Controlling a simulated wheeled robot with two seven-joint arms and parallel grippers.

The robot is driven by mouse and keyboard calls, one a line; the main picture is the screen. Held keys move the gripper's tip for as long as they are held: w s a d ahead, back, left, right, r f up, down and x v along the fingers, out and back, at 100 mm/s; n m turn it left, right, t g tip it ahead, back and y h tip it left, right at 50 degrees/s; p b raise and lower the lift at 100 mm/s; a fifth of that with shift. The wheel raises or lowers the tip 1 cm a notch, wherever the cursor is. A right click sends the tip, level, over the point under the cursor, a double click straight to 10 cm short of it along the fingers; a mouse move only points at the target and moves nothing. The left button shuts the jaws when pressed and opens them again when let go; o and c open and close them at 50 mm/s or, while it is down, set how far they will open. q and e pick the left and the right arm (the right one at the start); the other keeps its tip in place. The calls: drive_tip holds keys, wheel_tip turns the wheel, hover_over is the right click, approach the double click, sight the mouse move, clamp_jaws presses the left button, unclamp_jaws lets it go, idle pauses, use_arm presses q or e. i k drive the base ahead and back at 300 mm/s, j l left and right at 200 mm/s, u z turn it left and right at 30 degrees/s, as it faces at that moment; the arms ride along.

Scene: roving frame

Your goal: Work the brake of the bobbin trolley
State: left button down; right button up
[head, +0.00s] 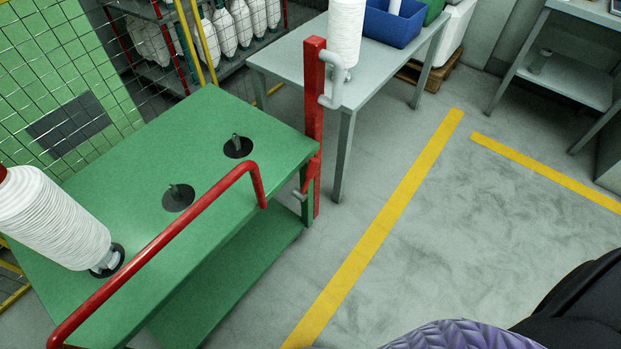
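The bobbin trolley (110,150) is green, with a flat top deck and a lower shelf. A red tubular handle rail (150,255) runs along its near side. A red upright post (314,130) stands at its right corner, with a grey bent lever (331,88) near the top. A small grey piece (299,195) shows low beside the post; I cannot tell which part is the brake. A white bobbin (48,215) leans on the deck's left end, and two black discs with pegs (179,197) are bare. Neither gripper is in view.
A grey table (290,62) behind the trolley bears a white bobbin (346,30) and a blue bin (392,22). A rack of bobbins (222,30) and green mesh (55,60) stand behind. Yellow floor lines (380,225) cross clear floor at right.

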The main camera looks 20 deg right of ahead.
sight(313, 164)
drive_tip(key=l+u, duration=0.15)
drive_tip(key=l, duration=0.5)
drive_tip(key=k+l+u, duration=0.2)
drive_tip(key=l, duration=0.45)
drive_tip(key=i+j, duration=0.15)
drive_tip(key=i, duration=0.35)
